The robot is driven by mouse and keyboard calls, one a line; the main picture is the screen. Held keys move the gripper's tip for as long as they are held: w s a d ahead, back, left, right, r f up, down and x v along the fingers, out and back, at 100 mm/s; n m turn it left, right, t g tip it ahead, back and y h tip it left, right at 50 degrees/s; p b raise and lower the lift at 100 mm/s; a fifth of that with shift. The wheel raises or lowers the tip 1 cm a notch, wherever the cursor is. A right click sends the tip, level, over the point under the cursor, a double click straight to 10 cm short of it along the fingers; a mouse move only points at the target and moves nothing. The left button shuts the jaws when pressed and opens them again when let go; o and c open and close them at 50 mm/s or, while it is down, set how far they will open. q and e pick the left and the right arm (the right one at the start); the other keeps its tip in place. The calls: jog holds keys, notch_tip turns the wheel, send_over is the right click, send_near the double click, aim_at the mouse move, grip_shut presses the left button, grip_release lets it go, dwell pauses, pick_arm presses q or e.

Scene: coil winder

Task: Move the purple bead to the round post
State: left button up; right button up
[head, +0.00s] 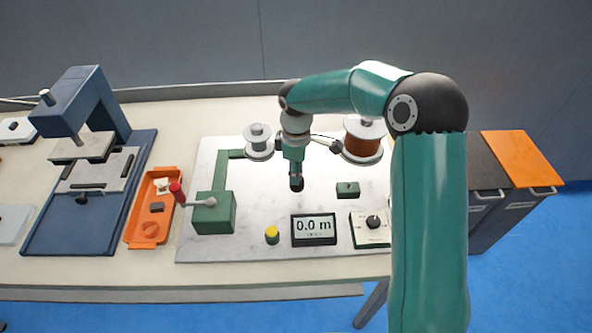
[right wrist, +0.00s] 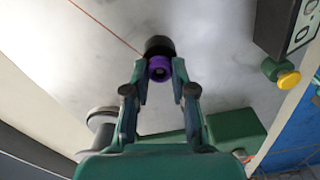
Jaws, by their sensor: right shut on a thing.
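The purple bead (right wrist: 158,68) is between the two fingertips of my right gripper (right wrist: 158,76) in the right wrist view. The fingers are shut on it. A black round piece (right wrist: 158,46) stands just beyond the bead, and I cannot tell whether they touch or whether this piece is the round post. In the head view my right gripper (head: 296,178) points down over the middle of the white board, and the black piece (head: 297,185) shows at its tip. The bead is mostly hidden there. My left gripper is not in view.
A pale spool (head: 258,146) and a copper spool (head: 362,144) stand behind the gripper. A green crank box (head: 214,212) is at left, a small green block (head: 347,190) at right. A yellow button (head: 272,236) and a display (head: 314,229) are in front. A thin reddish wire (right wrist: 105,27) runs toward the black piece.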

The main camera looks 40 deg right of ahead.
jog(key=o, duration=0.8)
jog(key=shift+f, duration=0.2)
jog(key=shift+r, duration=0.1)
notch_tip(320, 180, up, 12)
jog(key=shift+f, duration=0.2)
